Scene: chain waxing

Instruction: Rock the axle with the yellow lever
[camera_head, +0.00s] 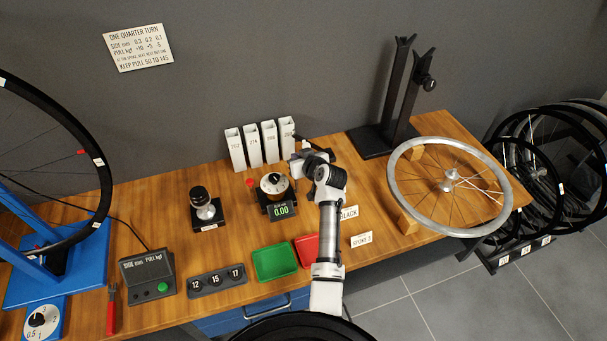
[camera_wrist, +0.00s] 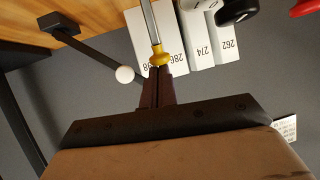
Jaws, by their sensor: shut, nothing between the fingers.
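A thin silver rod (camera_wrist: 150,22) ends in a yellow piece (camera_wrist: 159,58) in the wrist view. I take this for the yellow lever; it is not clear in the head view. My gripper (camera_wrist: 157,72) is shut and empty, its fingertips right at the yellow piece. Whether they touch it I cannot tell. I cannot make out the axle; what the rod is fixed to is out of the wrist view.
Several white numbered boxes (camera_head: 252,145) stand close behind my gripper. A dark rod with a white ball (camera_wrist: 124,74) is left of my fingers. A spoked wheel (camera_head: 398,190) lies to the right, before a black stand (camera_head: 371,142). Green (camera_head: 274,262) and red (camera_head: 306,250) trays sit in front.

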